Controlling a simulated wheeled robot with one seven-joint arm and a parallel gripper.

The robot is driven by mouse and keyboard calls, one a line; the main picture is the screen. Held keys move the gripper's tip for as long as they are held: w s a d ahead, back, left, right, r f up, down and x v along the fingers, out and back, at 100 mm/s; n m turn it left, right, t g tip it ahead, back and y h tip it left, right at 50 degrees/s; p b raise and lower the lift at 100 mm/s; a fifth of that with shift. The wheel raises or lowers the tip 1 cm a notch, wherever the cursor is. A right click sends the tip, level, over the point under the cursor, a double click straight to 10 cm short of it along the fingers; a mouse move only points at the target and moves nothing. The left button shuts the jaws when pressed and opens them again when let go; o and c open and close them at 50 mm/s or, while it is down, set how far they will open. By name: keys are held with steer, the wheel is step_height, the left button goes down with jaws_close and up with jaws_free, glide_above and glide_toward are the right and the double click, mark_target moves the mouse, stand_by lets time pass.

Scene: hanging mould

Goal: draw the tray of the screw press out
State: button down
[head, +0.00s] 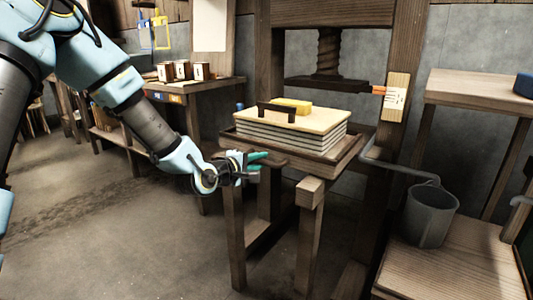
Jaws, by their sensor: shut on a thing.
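The wooden tray (345,158) sits low in the screw press (385,150), tilted in the picture. It bears a layered stack (285,141) topped by a pale board (325,118) with a dark handle and a yellow block (291,105). The screw (328,52) and dark pressing plate (325,83) are raised clear above the stack. My gripper (256,164) is at the tray's near left edge. Its green fingertips are closed around the tray's front rim or a grip on it; the exact contact is partly hidden by the fingers.
A post (307,230) and legs stand just below the tray's front. A grey can (430,214) stands on a low wooden table at right. A bench (190,88) with small boxes is behind left. The floor at left front is clear.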

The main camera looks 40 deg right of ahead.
steer(key=shift+f+v, duration=0.2)
steer(key=shift+v, duration=0.85)
steer(key=shift+f+v, duration=0.25)
steer(key=shift+v, duration=0.75)
steer(key=shift+a, duration=0.1)
steer(key=c, duration=1)
jaws_free()
steer(key=shift+c, duration=0.2)
steer(key=p+v, duration=0.3)
steer(key=v, duration=0.7)
steer(key=shift+a, duration=0.4)
steer(key=shift+s, duration=0.1)
